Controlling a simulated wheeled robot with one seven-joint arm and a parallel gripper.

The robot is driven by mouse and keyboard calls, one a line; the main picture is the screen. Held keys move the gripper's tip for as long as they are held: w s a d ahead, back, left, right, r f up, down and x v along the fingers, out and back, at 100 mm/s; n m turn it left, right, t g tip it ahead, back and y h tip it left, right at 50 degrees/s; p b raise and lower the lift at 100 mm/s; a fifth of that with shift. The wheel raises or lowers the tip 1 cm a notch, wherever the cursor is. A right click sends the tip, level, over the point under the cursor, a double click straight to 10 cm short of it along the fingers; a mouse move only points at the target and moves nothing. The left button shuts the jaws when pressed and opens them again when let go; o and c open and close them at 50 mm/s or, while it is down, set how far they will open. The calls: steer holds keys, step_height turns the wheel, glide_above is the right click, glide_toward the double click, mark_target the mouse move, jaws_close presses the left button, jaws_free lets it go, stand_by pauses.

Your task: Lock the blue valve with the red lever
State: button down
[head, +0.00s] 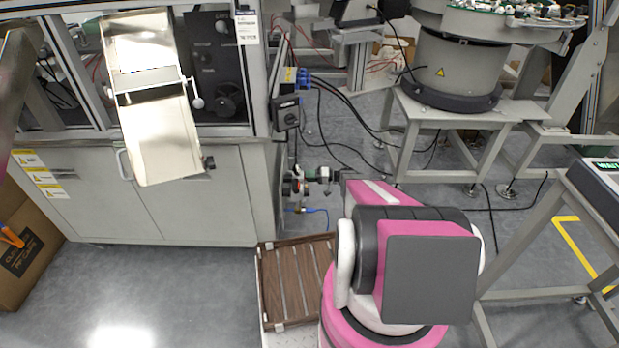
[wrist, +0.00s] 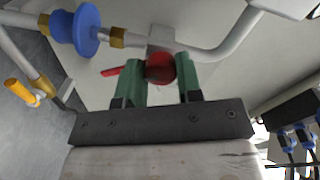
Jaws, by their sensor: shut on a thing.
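In the wrist view the green fingers of my gripper (wrist: 161,82) are closed around a rounded red part, and a red lever arm (wrist: 112,71) sticks out to the left past the left finger. I take both to be the red lever; the fingers hide how they join. Behind them is a grey fitting (wrist: 161,38) on a pipe. The round blue valve body (wrist: 86,31), with brass fittings beside it, is on the same pipe line, up and left of the fingers and apart from them. In the head view my arm hides most of my gripper.
A pale pipe (wrist: 225,45) bends away right of the fingers. A yellow handle (wrist: 24,91) is at the left. In the head view a grey cabinet (head: 195,205) stands left of the piping, a brown slatted tray (head: 290,285) lies near my arm, and open floor (head: 180,290) is at lower left.

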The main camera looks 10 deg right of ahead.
steer(key=m, duration=0.5)
steer(key=shift+m+g, duration=0.3)
stand_by(0.4)
steer(key=c, duration=0.8)
jaws_free()
steer(key=shift+d, duration=0.1)
steer(key=v, duration=1)
steer(key=shift+d, duration=0.4)
